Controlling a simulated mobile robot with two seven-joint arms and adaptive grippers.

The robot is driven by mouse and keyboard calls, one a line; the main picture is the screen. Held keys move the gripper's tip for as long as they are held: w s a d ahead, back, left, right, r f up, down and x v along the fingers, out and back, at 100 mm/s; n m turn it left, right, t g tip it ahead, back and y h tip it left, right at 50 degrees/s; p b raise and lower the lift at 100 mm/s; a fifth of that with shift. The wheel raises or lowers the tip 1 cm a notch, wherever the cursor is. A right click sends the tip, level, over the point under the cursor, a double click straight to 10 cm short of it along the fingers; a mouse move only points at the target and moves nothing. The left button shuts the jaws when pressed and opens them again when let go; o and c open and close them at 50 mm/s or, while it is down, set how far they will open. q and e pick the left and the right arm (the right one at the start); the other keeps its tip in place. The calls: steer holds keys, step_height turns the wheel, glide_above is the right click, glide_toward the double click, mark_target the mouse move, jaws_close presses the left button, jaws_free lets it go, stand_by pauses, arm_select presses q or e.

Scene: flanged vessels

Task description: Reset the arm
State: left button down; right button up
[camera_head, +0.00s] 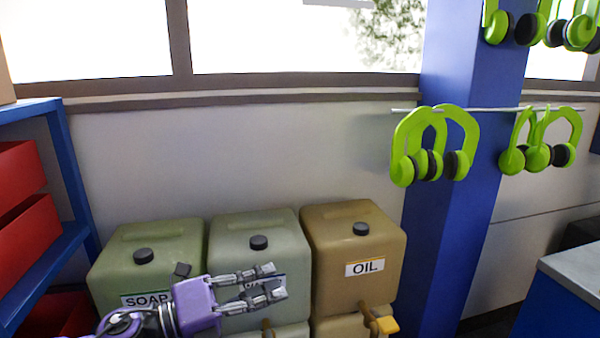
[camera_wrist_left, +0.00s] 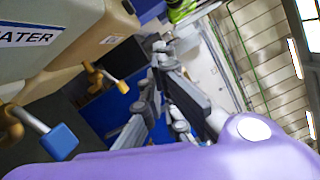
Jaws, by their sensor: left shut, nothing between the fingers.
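My left gripper (camera_head: 275,281), with a purple wrist and grey fingers, comes in at the bottom left of the head view. It is shut and holds nothing. It is in front of the middle container (camera_head: 285,225) and covers part of its label. In the left wrist view the grey fingers (camera_wrist_left: 158,62) point up past the containers, with nothing held in them. My right gripper is in neither view.
The soap container (camera_head: 170,245) and oil container (camera_head: 335,240) flank the middle one. Taps with a blue handle (camera_wrist_left: 58,141) and yellow handle (camera_wrist_left: 122,87) stick out. Green headphones (camera_head: 403,165) hang on a rod by a blue pillar (camera_head: 455,210). A blue shelf (camera_head: 68,165) holds red bins.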

arm_select(q)
steer(key=s+a+f+n+t+y+p, duration=0.1)
steer(key=s+a+f+n+t+y, duration=0.1)
steer(key=a+f+n+y, duration=0.35)
steer(key=s+a+f+n+t+y+p, duration=0.1)
steer(key=a+f+n+t+y, duration=0.1)
steer(key=f+n, duration=0.65)
steer(key=s+a+f+n+t+y, duration=0.25)
steer(key=f+n+y, duration=0.2)
steer(key=n, duration=0.45)
steer(key=s+a+f+n+g+y+p, duration=0.1)
steer(key=s+f+n+g, duration=0.1)
steer(key=s+f, duration=0.4)
steer(key=s+a+f+n+g+y+p, duration=0.1)
steer(key=s+f+n, duration=0.4)
steer(key=s, duration=0.9)
steer(key=s+a+f+n+g+y+p, duration=0.1)
steer(key=s+f+n+g, duration=0.2)
steer(key=s+f, duration=0.4)
steer(key=s, duration=0.2)
steer(key=shift+s+a+n+y, duration=0.25)
steer(key=shift+s+n+y, duration=0.15)
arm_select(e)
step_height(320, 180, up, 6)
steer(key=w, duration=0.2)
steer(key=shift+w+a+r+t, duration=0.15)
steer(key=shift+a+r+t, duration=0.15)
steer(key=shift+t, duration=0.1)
